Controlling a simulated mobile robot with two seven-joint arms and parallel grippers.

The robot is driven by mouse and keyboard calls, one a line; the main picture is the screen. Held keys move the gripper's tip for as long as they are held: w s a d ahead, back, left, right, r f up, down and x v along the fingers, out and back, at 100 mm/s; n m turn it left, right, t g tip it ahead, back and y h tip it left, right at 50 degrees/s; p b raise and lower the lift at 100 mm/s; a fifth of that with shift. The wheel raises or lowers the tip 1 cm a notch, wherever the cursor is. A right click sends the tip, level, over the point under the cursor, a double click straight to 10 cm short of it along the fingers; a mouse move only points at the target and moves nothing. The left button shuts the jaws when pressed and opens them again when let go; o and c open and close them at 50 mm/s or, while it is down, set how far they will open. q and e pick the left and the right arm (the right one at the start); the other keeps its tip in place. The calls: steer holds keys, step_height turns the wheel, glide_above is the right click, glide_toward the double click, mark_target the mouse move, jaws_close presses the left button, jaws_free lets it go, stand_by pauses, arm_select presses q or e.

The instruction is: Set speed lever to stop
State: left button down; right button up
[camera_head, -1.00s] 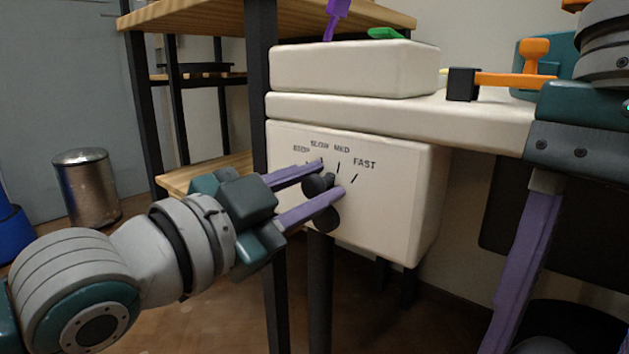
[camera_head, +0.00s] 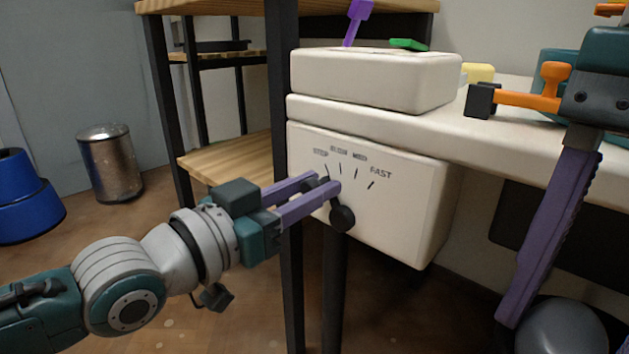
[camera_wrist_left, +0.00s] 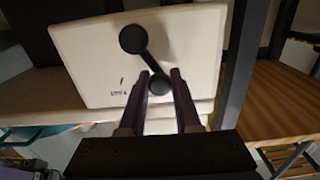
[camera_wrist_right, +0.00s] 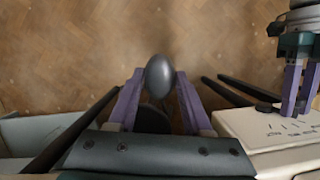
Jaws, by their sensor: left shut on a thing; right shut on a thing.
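The speed lever (camera_head: 342,217) is black, on the front of a cream box with a dial (camera_head: 400,220) marked STOP, SLOW, MED and FAST. It leans up and left from its hub, toward the STOP side. My left gripper (camera_head: 323,183) is shut on the lever's upper knob, which its fingers partly hide. In the left wrist view the lever (camera_wrist_left: 133,40) runs from its hub to the knob between the fingertips. My right gripper (camera_head: 508,318) is shut on a smooth grey egg-shaped thing (camera_wrist_right: 160,75), away from the lever and low at the right.
A cream slab (camera_head: 375,80) lies on the ledge above the dial. An orange-handled lever (camera_head: 525,98) sits right of it. A dark table leg (camera_head: 285,200) stands close beside my left fingers. A metal bin (camera_head: 110,165) and a blue object (camera_head: 25,200) stand left on the floor.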

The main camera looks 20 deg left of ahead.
arm_select(q)
steer(key=shift+a+f, duration=0.1)
steer(key=shift+f, duration=0.05)
stand_by(0.3)
steer(key=c, duration=0.6)
jaws_free()
arm_select(e)
steer(key=shift+r, duration=0.1)
arm_select(q)
steer(key=shift+s, duration=0.15)
arm_select(e)
steer(key=shift+r, duration=0.15)
step_height(320, 180, up, 5)
steer(key=p, duration=0.5)
arm_select(q)
steer(key=v, duration=1.1)
steer(key=shift+s+a, duration=0.15)
steer(key=shift+s, duration=0.2)
